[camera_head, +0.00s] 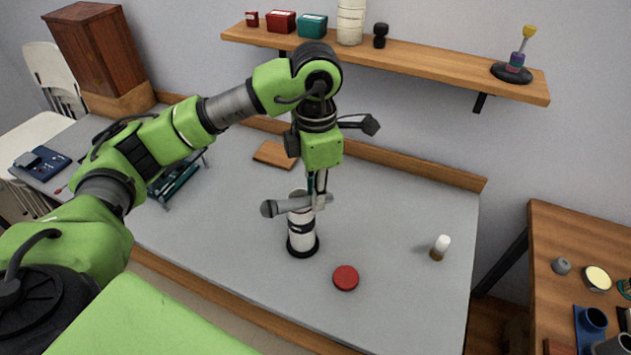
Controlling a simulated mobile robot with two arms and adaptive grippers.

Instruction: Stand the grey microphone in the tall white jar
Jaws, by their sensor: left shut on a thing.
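The grey microphone (283,206) lies nearly level in my left gripper (319,199), its round head to the left. My left gripper points down and is shut on the microphone near its right part. The tall white jar (302,239), with dark bands and a dark base, stands upright on the grey table below. In the picture the microphone crosses the top of the jar and hides part of its mouth. I cannot tell whether the two touch. My right gripper is not in view.
A red disc (345,278) lies right of the jar on the grey table (400,220). A small white-topped bottle (440,247) stands further right. A brown board (276,155) lies behind. A wooden shelf (440,68) with several items hangs on the wall.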

